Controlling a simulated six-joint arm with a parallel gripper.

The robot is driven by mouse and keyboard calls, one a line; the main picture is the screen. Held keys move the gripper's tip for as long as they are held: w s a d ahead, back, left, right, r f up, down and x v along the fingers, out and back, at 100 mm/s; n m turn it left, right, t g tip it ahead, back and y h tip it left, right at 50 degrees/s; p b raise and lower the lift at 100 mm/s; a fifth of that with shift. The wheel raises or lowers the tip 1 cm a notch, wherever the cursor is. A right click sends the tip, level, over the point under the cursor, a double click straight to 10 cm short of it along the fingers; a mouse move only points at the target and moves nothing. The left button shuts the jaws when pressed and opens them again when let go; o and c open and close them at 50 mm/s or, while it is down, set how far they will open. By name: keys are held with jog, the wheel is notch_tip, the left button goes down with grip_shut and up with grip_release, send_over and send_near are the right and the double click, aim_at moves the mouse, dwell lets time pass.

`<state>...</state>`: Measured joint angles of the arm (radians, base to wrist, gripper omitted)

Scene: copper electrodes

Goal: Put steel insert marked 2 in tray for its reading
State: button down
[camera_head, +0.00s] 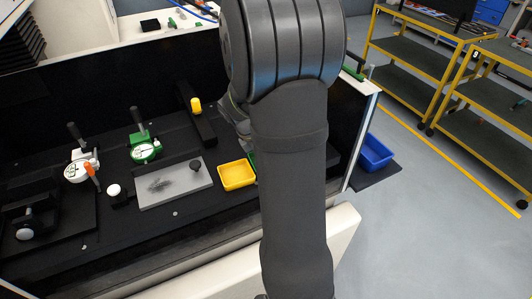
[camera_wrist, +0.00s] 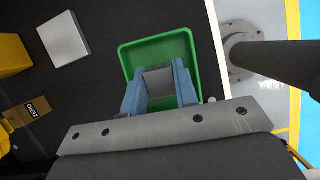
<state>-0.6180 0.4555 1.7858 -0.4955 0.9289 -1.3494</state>
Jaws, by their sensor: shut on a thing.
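My gripper (camera_wrist: 157,88) has its blue fingers shut on a grey steel insert (camera_wrist: 158,79) in the wrist view. I cannot read any mark on it. The insert and fingertips show over the inside of a green tray (camera_wrist: 125,62); I cannot tell how high above its floor. In the head view my arm hides the gripper and insert, and only a sliver of the green tray (camera_head: 252,164) shows beside the arm. A yellow tray (camera_head: 238,184) stands just left of it.
In the wrist view a pale square block (camera_wrist: 64,38) lies left of the green tray, with a brown piece labelled ZERO (camera_wrist: 28,112) further left. In the head view, dial gauges (camera_head: 146,152) and a grey plate (camera_head: 175,185) stand left of the yellow tray.

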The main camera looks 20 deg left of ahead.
jog(key=shift+f, duration=0.1)
jog(key=c, duration=1.4)
grip_release()
jog(key=v, duration=1.2)
jog(key=shift+w+d, duration=0.1)
jog(key=x, duration=1.2)
jog(key=shift+f, duration=0.2)
notch_tip(320, 180, up, 3)
jog(key=shift+r, duration=0.8)
